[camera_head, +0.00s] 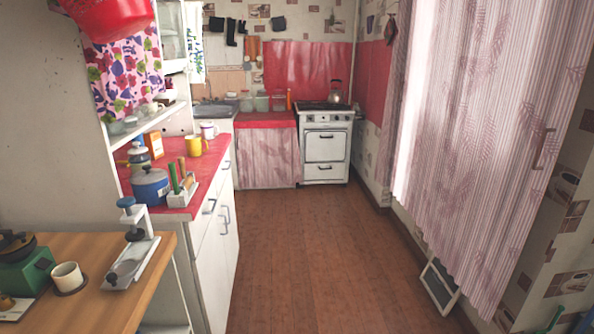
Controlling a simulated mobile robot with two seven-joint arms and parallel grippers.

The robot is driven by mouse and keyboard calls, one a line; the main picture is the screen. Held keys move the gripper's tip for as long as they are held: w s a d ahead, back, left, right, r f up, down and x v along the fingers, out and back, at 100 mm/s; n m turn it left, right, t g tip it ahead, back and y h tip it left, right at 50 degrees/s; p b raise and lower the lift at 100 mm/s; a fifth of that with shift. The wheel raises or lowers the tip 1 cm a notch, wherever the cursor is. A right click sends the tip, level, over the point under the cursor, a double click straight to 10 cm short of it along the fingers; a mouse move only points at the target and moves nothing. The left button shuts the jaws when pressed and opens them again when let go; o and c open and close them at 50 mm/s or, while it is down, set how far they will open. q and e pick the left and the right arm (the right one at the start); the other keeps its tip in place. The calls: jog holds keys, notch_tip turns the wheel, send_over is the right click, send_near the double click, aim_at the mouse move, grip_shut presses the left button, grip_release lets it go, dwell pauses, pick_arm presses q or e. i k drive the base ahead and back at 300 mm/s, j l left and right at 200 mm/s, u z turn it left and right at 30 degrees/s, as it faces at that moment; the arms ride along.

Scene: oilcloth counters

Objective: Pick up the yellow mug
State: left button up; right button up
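The yellow mug (194,146) stands upright on the red-topped counter (206,164) on the left side of the room. Its handle shows on its right side. A white mug (209,130) with a coloured pattern stands just behind it and to the right. I make out neither of my grippers in the head view, so their places relative to the mug are not shown.
On the same counter are a blue pot (151,186), a utensil holder (184,189) and an orange box (153,145). A wooden table (110,308) stands at the near left. The wooden floor (290,250) is clear up to the stove (325,146). A curtain (470,130) hangs on the right.

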aim_at(194, 144)
jog(key=i, duration=1.45)
